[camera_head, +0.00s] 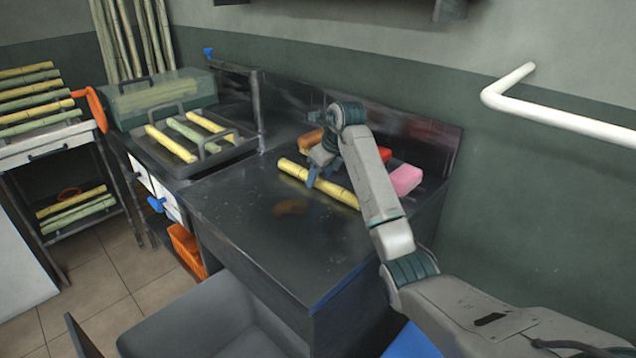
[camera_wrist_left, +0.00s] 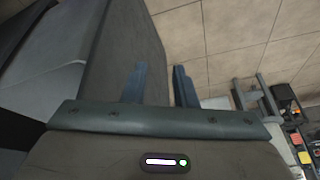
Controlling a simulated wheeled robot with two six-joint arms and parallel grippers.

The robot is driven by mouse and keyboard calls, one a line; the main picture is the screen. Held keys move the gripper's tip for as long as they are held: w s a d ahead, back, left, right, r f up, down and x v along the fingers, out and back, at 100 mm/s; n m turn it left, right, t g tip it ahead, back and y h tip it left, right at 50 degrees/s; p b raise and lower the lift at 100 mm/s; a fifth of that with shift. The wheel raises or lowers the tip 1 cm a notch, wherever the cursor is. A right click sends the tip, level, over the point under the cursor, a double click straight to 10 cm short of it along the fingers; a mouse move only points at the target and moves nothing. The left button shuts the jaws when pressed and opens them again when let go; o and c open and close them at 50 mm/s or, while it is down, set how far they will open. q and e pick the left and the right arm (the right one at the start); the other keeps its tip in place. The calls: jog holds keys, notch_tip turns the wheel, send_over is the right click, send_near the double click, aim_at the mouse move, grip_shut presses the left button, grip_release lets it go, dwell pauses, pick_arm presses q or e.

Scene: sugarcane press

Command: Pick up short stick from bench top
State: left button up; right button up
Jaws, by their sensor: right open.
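A yellow cane stick (camera_head: 292,169) lies on the dark bench top (camera_head: 250,225), running diagonally towards the lower right. My right gripper (camera_head: 318,172) is open at the stick, reaching down over its middle. The gripper and forearm hide part of the stick, and I cannot tell whether the fingers touch it. My left gripper (camera_wrist_left: 160,88) shows only in the left wrist view. Its fingers are apart with nothing between them, above a tiled floor.
A tray (camera_head: 222,153) with several canes stands on the left. A grey seat (camera_head: 200,320) is in front. The bench's front middle is mostly clear.

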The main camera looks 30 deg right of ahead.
jog(key=shift+x, duration=0.85)
grip_shut()
jog(key=shift+r, duration=0.1)
jog(key=shift+r, duration=0.1)
